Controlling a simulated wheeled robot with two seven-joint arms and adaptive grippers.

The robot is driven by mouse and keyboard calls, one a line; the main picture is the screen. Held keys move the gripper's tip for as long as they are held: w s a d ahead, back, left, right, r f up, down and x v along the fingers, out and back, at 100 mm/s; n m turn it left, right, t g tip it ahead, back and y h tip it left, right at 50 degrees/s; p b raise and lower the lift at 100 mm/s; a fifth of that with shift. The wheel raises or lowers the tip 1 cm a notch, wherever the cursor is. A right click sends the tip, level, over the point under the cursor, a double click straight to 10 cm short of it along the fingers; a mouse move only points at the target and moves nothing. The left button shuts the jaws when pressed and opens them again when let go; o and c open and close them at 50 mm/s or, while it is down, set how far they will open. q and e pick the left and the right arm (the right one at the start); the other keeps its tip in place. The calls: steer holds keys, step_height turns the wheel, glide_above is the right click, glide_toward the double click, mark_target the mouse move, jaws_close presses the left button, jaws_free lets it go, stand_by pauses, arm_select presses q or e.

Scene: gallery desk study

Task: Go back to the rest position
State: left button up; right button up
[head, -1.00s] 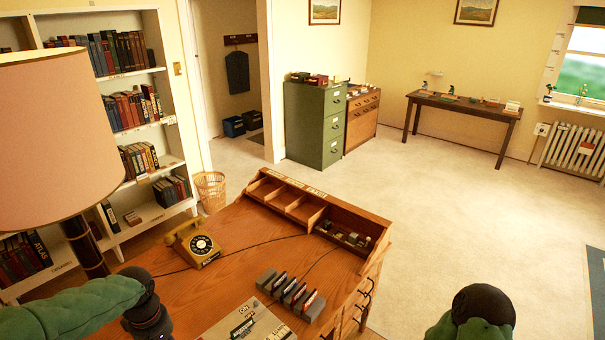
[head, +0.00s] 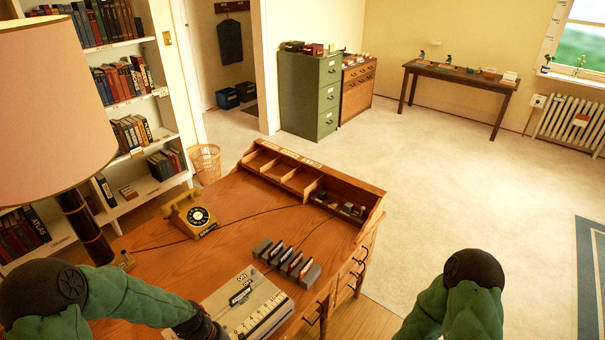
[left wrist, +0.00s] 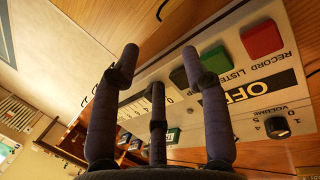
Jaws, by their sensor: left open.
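My left arm comes in from the left in the head view and bends down toward the bottom edge, where its dark wrist meets the near side of a beige recorder-like device (head: 247,303) on the wooden desk. The left gripper (left wrist: 160,62) shows in the left wrist view with its fingers spread and nothing between them. Behind them is the device's panel (left wrist: 225,75) with green and red buttons, an OFF label and a volume knob (left wrist: 277,127). Only the bent upper part of my right arm shows, at the bottom right of the head view; its gripper is out of frame.
The desk (head: 240,205) carries a yellow rotary phone (head: 189,214), a row of small upright holders (head: 287,262) and pigeonholes (head: 300,180) at its back. A lampshade (head: 50,105) stands close on the left. Open carpet (head: 440,190) lies right of the desk.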

arm_select(q)
steer(key=s+d+f+m, duration=0.3)
steer(key=s+d+f, duration=0.6)
steer(key=s+f, duration=0.3)
steer(key=w+b+x, duration=0.1)
steer(key=b+x, duration=0.8)
steer(key=b, duration=0.1)
steer(key=shift+w+a+f+m+h, duration=0.15)
steer(key=shift+w+a+m+h, duration=0.2)
steer(key=shift+a+m+h, duration=0.05)
